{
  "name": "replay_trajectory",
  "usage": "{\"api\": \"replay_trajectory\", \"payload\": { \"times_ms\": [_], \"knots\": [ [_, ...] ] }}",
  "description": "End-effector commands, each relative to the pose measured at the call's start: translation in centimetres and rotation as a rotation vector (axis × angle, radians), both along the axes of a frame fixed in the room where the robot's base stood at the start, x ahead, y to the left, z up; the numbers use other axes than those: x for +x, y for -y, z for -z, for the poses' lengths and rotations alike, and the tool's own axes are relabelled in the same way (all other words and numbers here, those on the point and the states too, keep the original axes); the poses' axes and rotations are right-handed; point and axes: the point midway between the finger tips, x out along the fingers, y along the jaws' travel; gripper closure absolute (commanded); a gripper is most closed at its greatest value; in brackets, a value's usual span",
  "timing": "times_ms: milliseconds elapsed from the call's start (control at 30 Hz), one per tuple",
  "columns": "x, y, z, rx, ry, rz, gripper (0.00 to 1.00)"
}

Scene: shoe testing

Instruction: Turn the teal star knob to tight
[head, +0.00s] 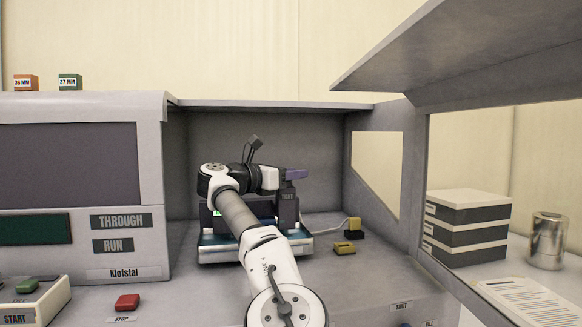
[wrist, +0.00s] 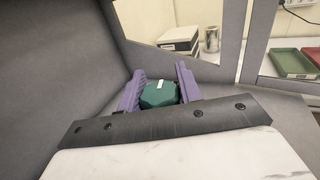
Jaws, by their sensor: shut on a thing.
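The teal star knob (wrist: 158,95) shows in the wrist view, dark teal with several sides and a white mark on its top pointing away from my wrist. My gripper (wrist: 157,85) has its two purple fingers on either side of the knob, shut on it. In the head view my gripper (head: 296,174) is at the upper right of the grey and blue machine (head: 207,246) inside the open cabinet. The knob cannot be made out in the head view.
My arm crosses the front of the machine. A yellow block (head: 344,248) and a black plug with a yellow top (head: 354,228) lie right of it. The cabinet's raised lid (head: 470,45) hangs above right. Stacked boxes (head: 468,228) and a metal can (head: 547,241) stand beyond the side wall.

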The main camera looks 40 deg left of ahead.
Motion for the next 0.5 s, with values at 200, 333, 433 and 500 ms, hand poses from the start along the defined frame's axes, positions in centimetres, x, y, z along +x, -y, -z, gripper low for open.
{"api": "replay_trajectory", "payload": {
  "times_ms": [200,333,433,500],
  "knots": [
    [0.06,0.08,-0.08,0.000,0.002,0.006,0.88],
    [0.07,0.08,-0.06,0.000,0.002,0.006,0.88],
    [0.08,0.09,-0.06,-0.001,0.002,0.006,0.61],
    [0.07,0.08,-0.04,-0.001,0.002,0.006,0.52]
  ]
}}
